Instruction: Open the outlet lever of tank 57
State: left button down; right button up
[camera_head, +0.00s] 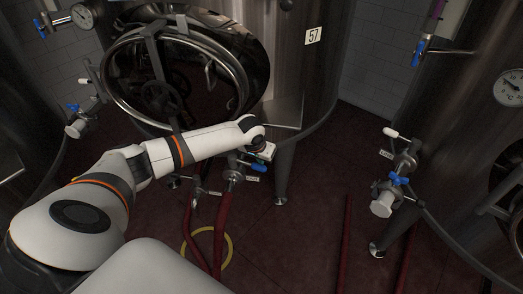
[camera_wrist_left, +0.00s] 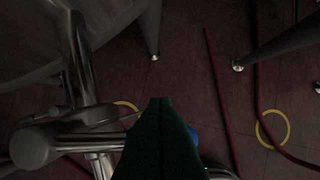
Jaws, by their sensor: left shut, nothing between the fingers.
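Tank 57 (camera_head: 315,75) is the steel tank at the top centre, with a "57" label on its side. Its outlet pipework is low under the tank, with a red hose (camera_head: 221,220) running down from it. A blue lever (camera_head: 259,168) shows just below my left gripper (camera_head: 264,154). In the left wrist view my closed fingers (camera_wrist_left: 160,103) point forward with nothing between them. A bit of blue (camera_wrist_left: 207,140) shows beside them, and steel pipework (camera_wrist_left: 80,65) stands to the left. The fingers partly hide the fittings; contact with the lever cannot be told. My right gripper is not in view.
Another tank (camera_head: 470,120) stands at the right, with blue-handled valves (camera_head: 399,179) on its outlet. A tank leg (camera_head: 281,175) is close right of my gripper. A yellow ring (camera_head: 207,253) and red hoses lie on the dark red floor.

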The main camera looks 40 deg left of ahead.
aim_at(258, 168)
pick_arm(q)
jog(key=s+m+p, duration=0.2)
jog(key=s+m+h+p, duration=0.1)
jog(key=shift+d, duration=0.3)
jog(key=s+a+m+g+h, duration=0.1)
jog(key=s+a+m, duration=0.3)
jog(key=s+m, duration=0.4)
jog(key=shift+s+a+m+g+h, duration=0.15)
jog(key=shift+s+m+g+h, duration=0.25)
jog(key=shift+m+h, duration=0.7)
jog(key=shift+a, duration=0.1)
jog(key=shift+r, duration=0.1)
